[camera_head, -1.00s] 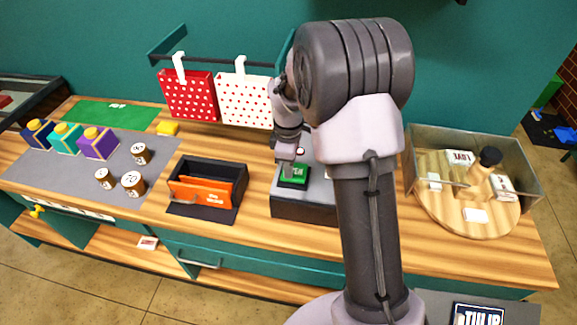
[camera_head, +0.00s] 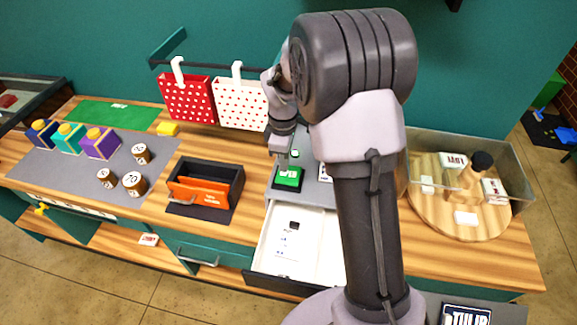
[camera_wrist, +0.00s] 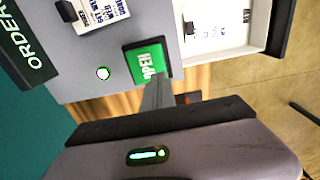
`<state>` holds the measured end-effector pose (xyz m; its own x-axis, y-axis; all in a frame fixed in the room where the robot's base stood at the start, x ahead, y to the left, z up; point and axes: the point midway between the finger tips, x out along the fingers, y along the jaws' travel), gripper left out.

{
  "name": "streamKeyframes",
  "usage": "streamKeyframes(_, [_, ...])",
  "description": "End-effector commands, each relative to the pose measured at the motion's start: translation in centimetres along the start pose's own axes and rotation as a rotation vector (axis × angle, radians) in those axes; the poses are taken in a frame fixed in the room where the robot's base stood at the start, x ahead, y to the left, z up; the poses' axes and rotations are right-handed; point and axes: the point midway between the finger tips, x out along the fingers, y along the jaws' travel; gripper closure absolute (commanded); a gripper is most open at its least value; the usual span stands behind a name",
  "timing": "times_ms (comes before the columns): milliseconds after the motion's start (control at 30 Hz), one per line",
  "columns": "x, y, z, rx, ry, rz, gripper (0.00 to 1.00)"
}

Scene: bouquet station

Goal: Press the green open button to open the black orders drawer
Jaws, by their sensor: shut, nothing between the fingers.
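The green open button (camera_head: 288,177) sits on top of the grey orders unit, on a black base. It also shows in the wrist view (camera_wrist: 147,62), with the word OPEN on it. The black-fronted orders drawer (camera_head: 287,240) stands pulled out toward the front, its pale inside holding printed papers; its open end also shows in the wrist view (camera_wrist: 262,30). My gripper (camera_head: 283,160) is shut and empty, just behind and above the green button. In the wrist view its fingers (camera_wrist: 157,85) are beside the button's edge; contact cannot be told. My arm hides the drawer's right part.
A black box with orange cards (camera_head: 205,190) stands left of the unit. Dotted red (camera_head: 187,98) and white (camera_head: 241,103) bags hang from a rail behind. A glass-walled bin with a round wooden board (camera_head: 420,205) is at right.

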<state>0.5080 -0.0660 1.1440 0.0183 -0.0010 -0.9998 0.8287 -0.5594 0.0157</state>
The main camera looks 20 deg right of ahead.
Motion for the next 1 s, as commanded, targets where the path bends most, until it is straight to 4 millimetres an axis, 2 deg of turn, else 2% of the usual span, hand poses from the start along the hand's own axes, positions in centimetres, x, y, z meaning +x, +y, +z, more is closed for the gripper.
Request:
streamKeyframes(33, [-1.3, 0.1, 0.0, 0.001, 0.002, 0.003, 1.0])
streamKeyframes(200, [-5.3, 0.2, -0.1, 0.001, 0.002, 0.005, 1.0])
streamKeyframes(400, [-8.0, 0.3, -0.1, 0.0, 0.002, 0.004, 1.0])
streamKeyframes(1000, [-8.5, 0.3, -0.1, 0.0, 0.002, 0.004, 1.0])
